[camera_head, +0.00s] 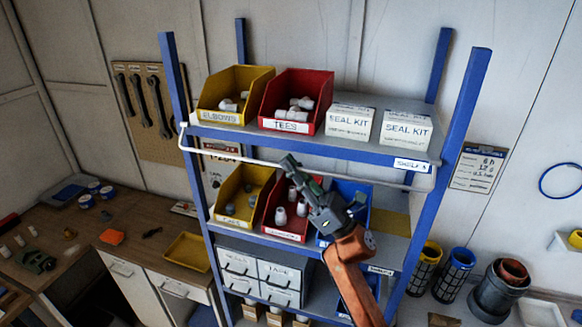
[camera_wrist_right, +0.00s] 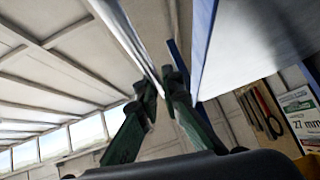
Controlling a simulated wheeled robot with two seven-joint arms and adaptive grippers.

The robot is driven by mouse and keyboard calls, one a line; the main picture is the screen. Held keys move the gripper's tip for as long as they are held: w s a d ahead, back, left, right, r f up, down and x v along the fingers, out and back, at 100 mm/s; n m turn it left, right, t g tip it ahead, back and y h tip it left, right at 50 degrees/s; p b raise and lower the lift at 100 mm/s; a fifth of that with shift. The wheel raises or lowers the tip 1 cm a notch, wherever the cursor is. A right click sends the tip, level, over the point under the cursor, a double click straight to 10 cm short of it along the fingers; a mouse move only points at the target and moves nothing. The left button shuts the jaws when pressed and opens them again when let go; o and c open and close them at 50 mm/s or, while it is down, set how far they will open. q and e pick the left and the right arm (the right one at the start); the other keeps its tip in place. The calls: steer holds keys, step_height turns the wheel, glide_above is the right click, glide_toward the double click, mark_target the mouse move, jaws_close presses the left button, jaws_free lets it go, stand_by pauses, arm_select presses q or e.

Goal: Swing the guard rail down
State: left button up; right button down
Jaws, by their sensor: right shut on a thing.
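The guard rail (camera_head: 230,158) is a thin white bar with bent ends. It runs across the front of the upper shelf (camera_head: 378,150) of a blue rack, just below the shelf's edge. My right gripper (camera_head: 288,161) reaches up from the lower right and is shut on the rail near its middle. In the right wrist view, the white rail (camera_wrist_right: 133,42) runs down to the green fingers of the right gripper (camera_wrist_right: 172,88). The fingertips hide the gripped part. My left gripper is not in view.
A yellow bin (camera_head: 234,92), a red bin (camera_head: 296,98) and white seal kit boxes (camera_head: 350,122) stand on the upper shelf. More bins and grey drawers (camera_head: 262,275) sit below, behind my right arm. A workbench (camera_head: 75,245) is at left.

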steer(key=shift+m, duration=0.3)
stand_by(0.6)
steer(key=shift+s+t+p, duration=0.1)
steer(key=shift+t+p, duration=0.25)
steer(key=shift+t, duration=0.05)
step_height(320, 180, up, 6)
steer(key=s+m+t+h+p, duration=0.1)
steer(key=m+t+h+p, duration=0.4)
steer(key=m+h, duration=0.9)
steer(key=shift+s+a+r+m+t+p, duration=0.2)
steer(key=shift+s+a+m+t+p, duration=0.15)
steer(key=shift+m+p, duration=1.8)
steer(key=shift+d+m+b, duration=0.1)
steer(key=shift+m+b, duration=0.35)
steer(key=shift+m, duration=0.1)
